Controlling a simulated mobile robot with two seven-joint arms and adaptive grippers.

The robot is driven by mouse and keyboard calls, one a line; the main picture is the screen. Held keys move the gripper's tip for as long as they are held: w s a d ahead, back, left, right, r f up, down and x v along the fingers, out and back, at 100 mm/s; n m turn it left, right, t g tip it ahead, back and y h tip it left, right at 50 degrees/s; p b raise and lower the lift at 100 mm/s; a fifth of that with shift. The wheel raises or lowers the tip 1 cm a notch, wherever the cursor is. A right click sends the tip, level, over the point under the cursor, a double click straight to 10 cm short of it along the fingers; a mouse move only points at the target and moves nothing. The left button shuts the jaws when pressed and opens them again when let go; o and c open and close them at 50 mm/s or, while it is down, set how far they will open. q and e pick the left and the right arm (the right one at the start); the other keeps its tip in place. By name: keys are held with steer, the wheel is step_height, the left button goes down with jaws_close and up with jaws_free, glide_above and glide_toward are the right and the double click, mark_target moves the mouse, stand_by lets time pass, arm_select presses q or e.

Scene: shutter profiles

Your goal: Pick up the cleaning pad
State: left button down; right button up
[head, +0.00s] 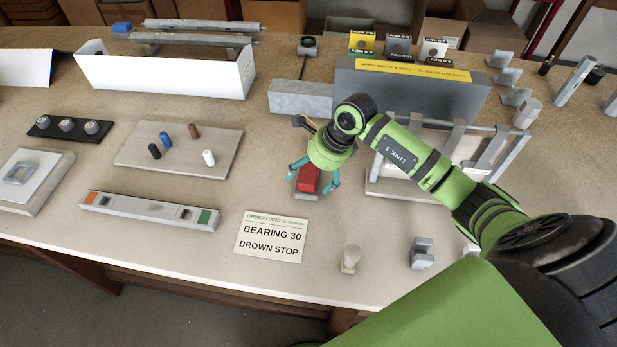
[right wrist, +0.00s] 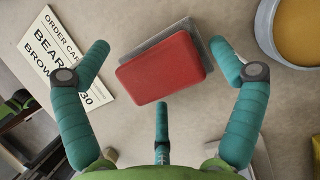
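The cleaning pad (head: 307,181), a red block on a thin grey base, lies on the bench just behind the order card. It shows whole in the right wrist view (right wrist: 165,68), with its grey base behind the red part. My right gripper (head: 313,177) is over the pad, its teal fingers spread on either side. In the right wrist view my right gripper (right wrist: 158,60) is open, with a gap at the left finger. The right finger is close to the pad's edge; I cannot tell whether it touches. My left gripper is not in view.
The order card (head: 271,237) lies in front. A board with several coloured pegs (head: 218,152) and a long grey profile (head: 150,214) lie to the left. A metal frame (head: 375,184) and a grey box (head: 410,95) stand right and behind. A small knob (head: 350,258) stands near the front edge.

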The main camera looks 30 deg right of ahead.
mark_target(311, 173)
steer(key=c, duration=0.8)
step_height(311, 173, up, 9)
steer(key=b, duration=0.3)
steer(key=shift+f, duration=0.1)
steer(key=shift+c, duration=0.2)
steer(key=shift+r, duration=0.65)
steer(key=o, duration=0.7)
steer(key=c, duration=0.4)
